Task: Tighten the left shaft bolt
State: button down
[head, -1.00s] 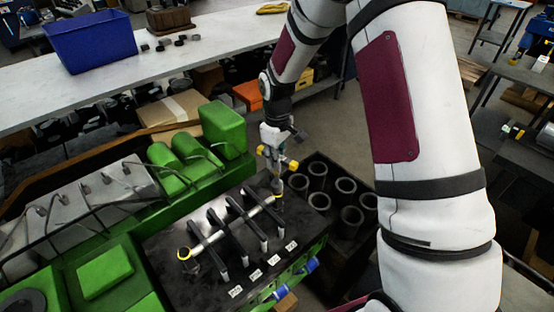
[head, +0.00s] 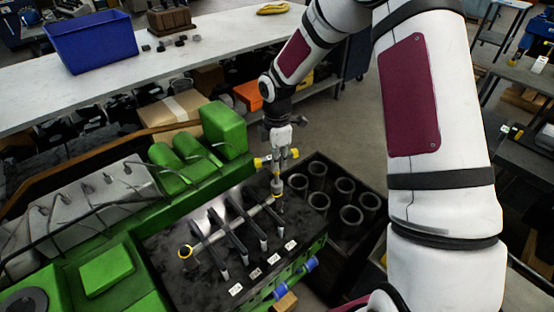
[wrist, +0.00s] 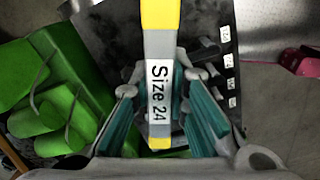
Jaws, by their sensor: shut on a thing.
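My gripper (head: 279,148) is shut on a T-handled tool with yellow handle ends (head: 262,161). The wrist view shows the handle's label "Size 24" (wrist: 159,90) between the teal finger pads. The tool's shank stands about upright, its lower end at the right end of the pale shaft (head: 215,237) on the black engine top. I cannot tell whether it is seated on a bolt there; the tool hides that spot. The shaft's left end carries a yellow-ringed fitting (head: 185,252), well apart from the tool.
Several dark rocker arms (head: 240,212) cross the shaft. Green engine covers (head: 224,130) rise at the left and behind. A dark crate with several cylinder sleeves (head: 352,216) stands close on the right. A blue bin (head: 90,42) is on the far bench.

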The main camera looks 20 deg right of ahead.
jog(key=n, duration=0.5)
jog(key=shift+n, duration=0.3)
jog(key=n, duration=0.5)
jog(key=shift+w+f, duration=0.1)
jog(key=shift+f, duration=0.05)
jog(key=shift+f, duration=0.6)
jog(key=m, duration=0.4)
jog(key=shift+m, duration=0.4)
jog(key=m, duration=0.3)
